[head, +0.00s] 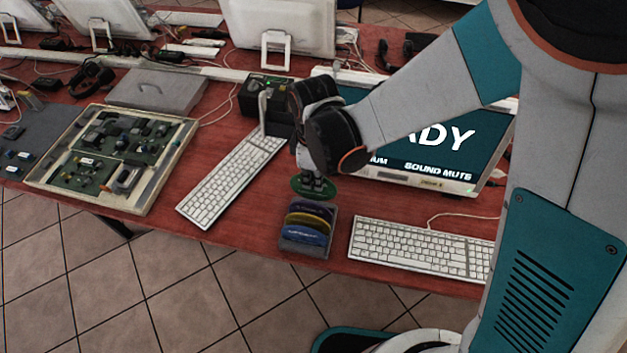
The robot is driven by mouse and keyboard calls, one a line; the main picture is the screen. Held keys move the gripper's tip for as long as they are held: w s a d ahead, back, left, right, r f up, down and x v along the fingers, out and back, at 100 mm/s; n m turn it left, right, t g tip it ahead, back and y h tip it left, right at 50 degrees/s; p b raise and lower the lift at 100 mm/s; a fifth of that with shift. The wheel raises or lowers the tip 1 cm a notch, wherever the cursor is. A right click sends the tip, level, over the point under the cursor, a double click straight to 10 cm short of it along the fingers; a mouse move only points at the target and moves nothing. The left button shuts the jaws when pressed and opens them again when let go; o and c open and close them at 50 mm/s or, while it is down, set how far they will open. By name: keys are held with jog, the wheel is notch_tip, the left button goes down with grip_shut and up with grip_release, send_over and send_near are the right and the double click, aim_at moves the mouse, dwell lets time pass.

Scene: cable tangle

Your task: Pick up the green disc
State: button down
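The green disc (298,187) shows as a flat oval just behind a small grey holder. My gripper (314,184) points down over its middle and hides part of it. The fingertips are at or very close to the disc. I cannot tell whether they touch or grip it, or whether the disc lies on the table or is slightly raised.
The grey holder (305,251) carries a purple, a yellow and a blue disc, close in front. A white keyboard (232,178) lies left, another (420,247) right. A monitor (440,150) stands behind my arm. A circuit-board tray (150,190) is at far left on the red table (190,150).

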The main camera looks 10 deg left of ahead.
notch_tip(320, 180, up, 13)
jog(key=p, duration=0.7)
jog(key=shift+p, duration=0.35)
jog(key=shift+f, duration=0.15)
